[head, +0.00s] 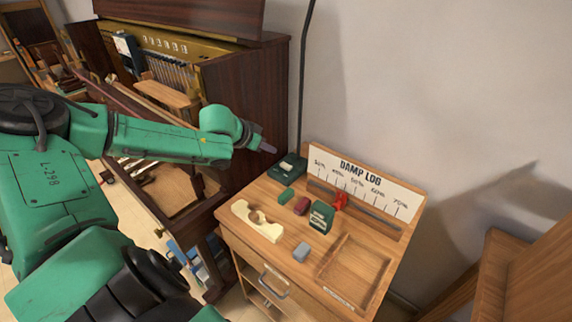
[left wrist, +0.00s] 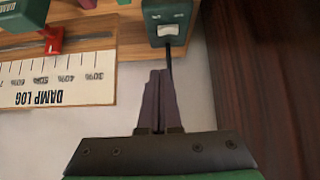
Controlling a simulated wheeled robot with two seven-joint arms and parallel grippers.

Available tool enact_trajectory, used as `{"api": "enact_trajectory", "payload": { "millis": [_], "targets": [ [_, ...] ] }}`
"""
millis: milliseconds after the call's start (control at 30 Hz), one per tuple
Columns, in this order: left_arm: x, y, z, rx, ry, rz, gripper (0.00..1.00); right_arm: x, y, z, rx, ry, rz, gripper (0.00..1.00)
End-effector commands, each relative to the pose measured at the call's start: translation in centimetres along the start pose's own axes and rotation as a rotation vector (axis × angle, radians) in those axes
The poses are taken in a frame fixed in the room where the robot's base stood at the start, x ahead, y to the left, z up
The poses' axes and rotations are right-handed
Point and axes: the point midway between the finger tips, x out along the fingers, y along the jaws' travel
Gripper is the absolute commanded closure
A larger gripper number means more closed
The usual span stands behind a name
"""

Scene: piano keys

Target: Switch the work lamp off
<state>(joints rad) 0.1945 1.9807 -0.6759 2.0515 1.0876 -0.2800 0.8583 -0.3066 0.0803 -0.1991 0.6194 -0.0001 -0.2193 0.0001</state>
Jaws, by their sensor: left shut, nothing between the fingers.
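A dark green box (head: 288,168), which looks like the base of the work lamp, stands at the back left corner of the wooden cabinet top. A thin black post rises behind it along the wall; the lamp's head is out of view. In the left wrist view the green base (left wrist: 168,22) carries a pale rocker switch (left wrist: 168,31) on its top. My left gripper (head: 270,148) is shut and empty, just above and left of the base. Its dark fingertips (left wrist: 158,73) point toward the switch, apart from it. My right gripper is not in view.
The cabinet top (head: 272,191) holds a cream block with cut-outs (head: 255,222), several small blocks, a green box (head: 321,217) and an empty tray recess (head: 353,268). A DAMP LOG scale (head: 365,183) with a red slider (head: 341,200) stands behind. An open piano (head: 240,90) is at left.

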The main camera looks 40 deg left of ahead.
Motion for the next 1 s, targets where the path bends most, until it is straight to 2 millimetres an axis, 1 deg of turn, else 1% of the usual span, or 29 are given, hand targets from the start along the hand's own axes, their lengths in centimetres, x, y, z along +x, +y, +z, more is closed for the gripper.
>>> {"api": "enact_trajectory", "payload": {
  "millis": [67, 200, 433, 567, 633, 700, 800, 900, 1000],
  "targets": [
    [0.8, 0.1, 0.1, 0.000, -0.002, 0.004, 1.00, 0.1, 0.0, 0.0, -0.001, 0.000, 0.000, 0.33],
    [3.0, 0.1, 0.2, -0.005, 0.001, 0.005, 1.00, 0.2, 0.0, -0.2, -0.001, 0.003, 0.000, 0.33],
    [5.8, 0.0, 0.0, -0.010, 0.006, 0.003, 1.00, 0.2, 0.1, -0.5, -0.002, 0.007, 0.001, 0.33],
    [7.5, 0.2, 0.0, -0.007, 0.003, 0.007, 1.00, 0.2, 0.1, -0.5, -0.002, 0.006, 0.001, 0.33],
    [8.7, 0.0, -0.1, -0.009, 0.005, 0.004, 1.00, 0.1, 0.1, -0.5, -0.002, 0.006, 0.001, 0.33],
    [10.0, 0.3, -0.1, -0.006, 0.003, 0.006, 1.00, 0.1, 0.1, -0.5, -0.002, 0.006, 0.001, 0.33],
    [11.3, 0.1, 1.5, 0.001, -0.005, 0.001, 1.00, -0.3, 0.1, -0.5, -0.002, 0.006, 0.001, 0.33],
    [12.2, 0.1, 2.4, 0.001, -0.003, 0.001, 1.00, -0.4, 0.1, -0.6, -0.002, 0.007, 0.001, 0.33],
    [12.6, 0.1, 2.8, 0.003, -0.002, 0.000, 1.00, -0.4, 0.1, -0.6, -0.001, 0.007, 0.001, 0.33]
  ]
}}
